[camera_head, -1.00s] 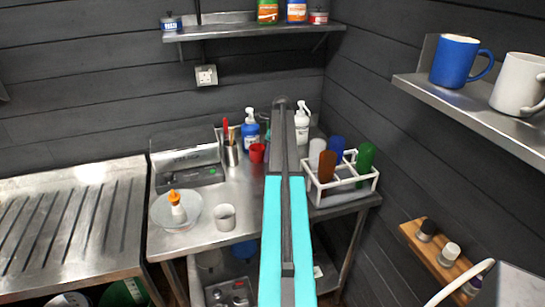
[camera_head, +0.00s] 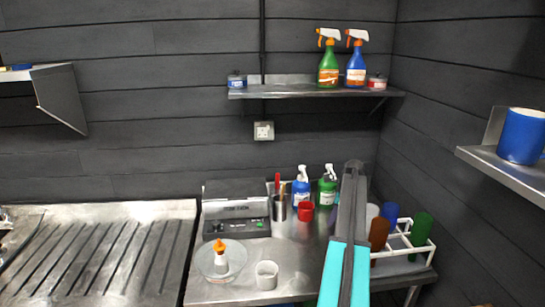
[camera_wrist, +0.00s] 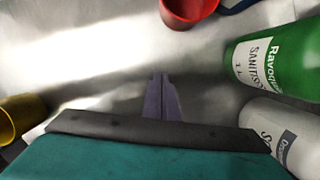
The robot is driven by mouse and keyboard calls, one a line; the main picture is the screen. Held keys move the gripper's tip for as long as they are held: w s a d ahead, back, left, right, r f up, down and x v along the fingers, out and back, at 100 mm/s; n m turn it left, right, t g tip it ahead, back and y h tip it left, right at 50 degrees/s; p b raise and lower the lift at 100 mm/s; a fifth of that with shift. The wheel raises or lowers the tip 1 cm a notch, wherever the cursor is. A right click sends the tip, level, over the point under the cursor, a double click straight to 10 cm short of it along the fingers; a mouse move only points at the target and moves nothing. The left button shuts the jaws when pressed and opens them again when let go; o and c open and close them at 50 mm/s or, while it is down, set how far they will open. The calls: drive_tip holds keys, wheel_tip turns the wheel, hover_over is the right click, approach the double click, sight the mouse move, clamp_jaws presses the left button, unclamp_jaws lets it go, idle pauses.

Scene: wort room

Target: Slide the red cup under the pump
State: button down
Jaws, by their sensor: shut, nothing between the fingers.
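The red cup (camera_head: 306,211) stands on the steel table, in front of the blue pump bottle (camera_head: 301,192). A green pump bottle (camera_head: 327,192) stands to its right. In the wrist view the red cup (camera_wrist: 188,8) is cut off by the top edge, beyond the fingertips. My gripper (camera_wrist: 160,80) is shut and empty, apart from the cup, with bare steel around its tips. The green bottle (camera_wrist: 275,58), labelled sanitiser, lies to the right of the cup there. A white-grey bottle (camera_wrist: 272,125) is nearer at right. My arm hides the gripper in the head view.
A utensil pot (camera_head: 279,208) stands left of the cup, beside a scale (camera_head: 237,228). A white mug (camera_head: 267,275) and a dish (camera_head: 205,262) are in front. A white rack (camera_head: 428,248) of coloured tubes is right. A yellow object (camera_wrist: 20,117) is at the wrist view's left.

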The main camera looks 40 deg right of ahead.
drive_tip(key=s, duration=0.1)
drive_tip(key=s+d+b, duration=0.1)
drive_tip(key=s, duration=0.1)
drive_tip(key=s+d+b, duration=0.1)
drive_tip(key=s, duration=0.1)
drive_tip(key=shift+s+d+f, duration=0.1)
drive_tip(key=shift+d, duration=0.05)
drive_tip(key=b+v, duration=0.3)
drive_tip(key=v, duration=0.7)
drive_tip(key=w+d+r+n+g+h+p, duration=0.1)
drive_tip(key=w+r+n+h+p, duration=0.3)
drive_tip(key=w+r+n+h, duration=0.45)
drive_tip(key=w+a+r+n+t+h, duration=0.1)
drive_tip(key=w+a+n, duration=0.4)
drive_tip(key=w, duration=0.7)
drive_tip(key=w+a+r+n+t+h, duration=0.2)
drive_tip(key=w+a+n, duration=0.4)
drive_tip(key=w, duration=0.7)
wheel_tip(320, 180, up, 2)
drive_tip(key=a+t, duration=0.1)
drive_tip(key=a, duration=0.1)
drive_tip(key=shift+a+b, duration=0.35)
drive_tip(key=shift+a, duration=0.05)
drive_tip(key=shift+w, duration=0.1)
